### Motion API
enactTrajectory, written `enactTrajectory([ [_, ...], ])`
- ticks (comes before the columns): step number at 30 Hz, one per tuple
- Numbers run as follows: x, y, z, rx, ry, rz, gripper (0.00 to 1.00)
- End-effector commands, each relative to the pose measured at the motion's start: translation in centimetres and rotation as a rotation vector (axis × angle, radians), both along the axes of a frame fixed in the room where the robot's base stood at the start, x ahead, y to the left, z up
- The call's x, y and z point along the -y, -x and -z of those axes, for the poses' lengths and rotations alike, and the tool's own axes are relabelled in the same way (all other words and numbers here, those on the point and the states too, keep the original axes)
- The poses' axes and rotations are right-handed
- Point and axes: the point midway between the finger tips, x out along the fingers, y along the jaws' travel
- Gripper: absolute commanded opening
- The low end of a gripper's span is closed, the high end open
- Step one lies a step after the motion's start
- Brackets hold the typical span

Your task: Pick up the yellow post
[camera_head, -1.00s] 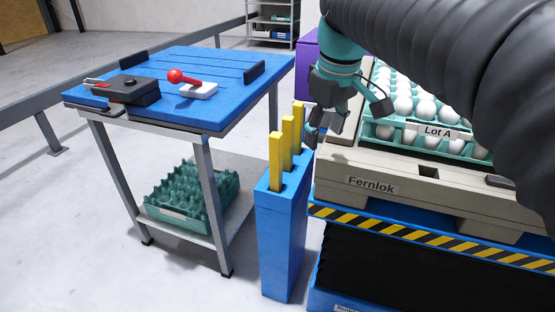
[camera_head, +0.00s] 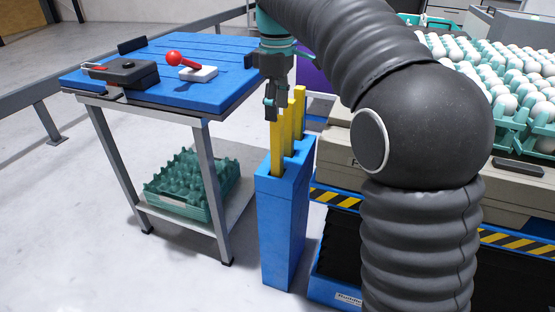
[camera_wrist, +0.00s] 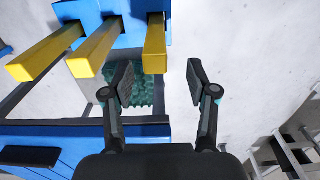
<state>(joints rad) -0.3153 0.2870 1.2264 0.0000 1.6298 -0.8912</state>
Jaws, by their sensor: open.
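Several yellow posts stand upright in a row in a blue holder (camera_head: 283,225). In the head view the front post (camera_head: 277,155) is nearest, with the middle post (camera_head: 289,130) and the back post (camera_head: 300,108) behind it. My gripper (camera_head: 271,112) points down at the top of the front post and partly hides it. In the wrist view my gripper (camera_wrist: 160,82) is open and empty. One yellow post (camera_wrist: 155,48) ends just ahead of the gap between the fingers. Two more posts (camera_wrist: 95,50) (camera_wrist: 45,50) lie to its left.
A blue-topped table (camera_head: 215,95) stands left of the holder, carrying a black box (camera_head: 125,73) and a red-knobbed lever (camera_head: 185,64). A green egg tray (camera_head: 185,190) sits on its lower shelf. Egg trays (camera_head: 515,128) fill the right side behind my arm.

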Motion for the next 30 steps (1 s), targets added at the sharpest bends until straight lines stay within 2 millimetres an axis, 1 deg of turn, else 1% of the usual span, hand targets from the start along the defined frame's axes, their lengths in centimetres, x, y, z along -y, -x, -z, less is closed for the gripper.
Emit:
enactTrajectory([
  [1, 0.0, 0.0, 1.0, -0.001, 0.001, 0.001, 0.58],
  [3, 0.0, 0.0, 1.8, 0.0, 0.0, 0.001, 0.58],
  [11, 0.0, -0.1, 3.4, 0.001, -0.001, 0.001, 0.58],
  [18, 0.0, -0.6, 6.7, 0.0, 0.0, 0.002, 0.58],
  [21, 0.0, -0.6, 7.6, 0.0, 0.0, 0.002, 0.58],
  [24, 0.0, -0.6, 7.9, 0.002, 0.0, 0.001, 0.58],
  [30, 0.0, -0.6, 7.9, 0.002, 0.0, 0.001, 0.58],
])
